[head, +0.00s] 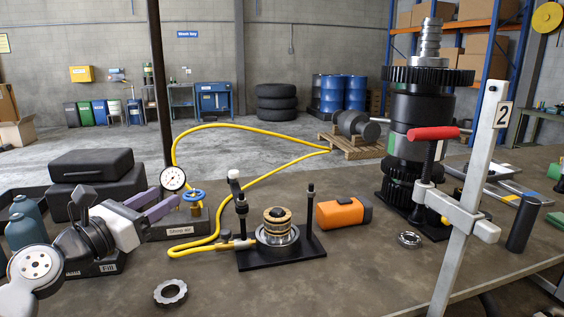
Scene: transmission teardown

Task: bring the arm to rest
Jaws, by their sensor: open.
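My gripper (164,198) is at the left of the head view, reached from the lower left by my arm. Its two purple fingers are apart, with nothing seen between them. My wrist and arm hide part of the dark tray labelled "Fill" (108,268).
A dial gauge (173,178) and blue valve (194,195) stand close to the fingers. A yellow hose (215,225) runs to a black fixture (285,257). A toothed ring (170,293) lies in front. A tall gear stack (415,115) and clamp (440,205) stand right.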

